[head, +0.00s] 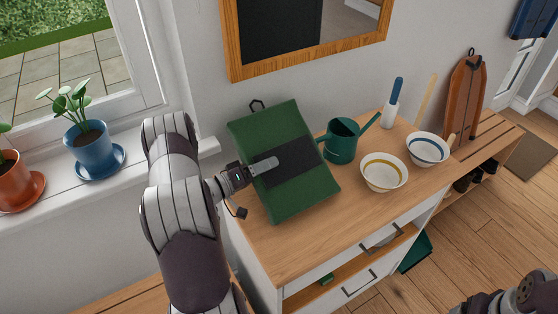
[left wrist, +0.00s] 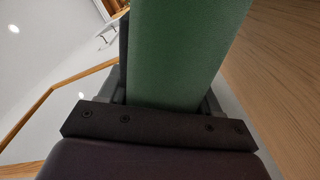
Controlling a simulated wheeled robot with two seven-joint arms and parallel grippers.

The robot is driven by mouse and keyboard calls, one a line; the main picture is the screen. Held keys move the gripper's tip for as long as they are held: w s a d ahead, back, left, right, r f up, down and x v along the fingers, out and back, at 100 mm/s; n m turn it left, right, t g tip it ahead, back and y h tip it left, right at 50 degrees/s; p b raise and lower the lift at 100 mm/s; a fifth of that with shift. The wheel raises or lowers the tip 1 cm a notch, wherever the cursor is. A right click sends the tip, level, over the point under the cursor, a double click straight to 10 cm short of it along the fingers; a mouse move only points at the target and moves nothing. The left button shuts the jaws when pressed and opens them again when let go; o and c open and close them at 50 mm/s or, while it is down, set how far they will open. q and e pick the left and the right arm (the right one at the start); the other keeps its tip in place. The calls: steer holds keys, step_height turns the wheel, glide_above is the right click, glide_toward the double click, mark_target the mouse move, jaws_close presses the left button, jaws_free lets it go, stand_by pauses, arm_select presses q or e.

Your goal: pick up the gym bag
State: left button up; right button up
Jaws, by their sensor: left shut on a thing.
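The gym bag (head: 309,184) is green with a dark band across its middle and a dark loop at its top. It stands tilted over the left part of the wooden cabinet top (head: 290,250); I cannot tell whether its lower edge touches the wood. My left gripper (head: 264,166) is shut on the bag at its left side, one finger lying across the dark band. In the left wrist view the green bag (left wrist: 185,50) fills the space between the jaws. Of my right arm only a dark part shows at the lower right corner; its fingers are out of view.
Right of the bag stand a green watering can (head: 342,142), a yellow-striped bowl (head: 383,171) and a blue-striped bowl (head: 427,149). A blue-handled tool (head: 393,100) stands behind them. A framed mirror (head: 300,35) hangs above. Potted plants (head: 90,140) stand on the left sill.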

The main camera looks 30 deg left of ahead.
mark_target(264, 150)
arm_select(q)
steer(key=shift+r, duration=0.2)
step_height(264, 150, up, 6)
steer(key=shift+s+d+r+b, duration=0.1)
steer(key=shift+r+b, duration=0.15)
steer(key=shift+b, duration=0.2)
steer(key=s+d+b, duration=0.1)
steer(key=s+d, duration=0.3)
steer(key=d, duration=0.4)
steer(key=s+d+b, duration=0.1)
steer(key=s+d, duration=0.4)
steer(key=d, duration=0.4)
steer(key=shift+d, duration=0.25)
steer(key=shift+r, duration=0.1)
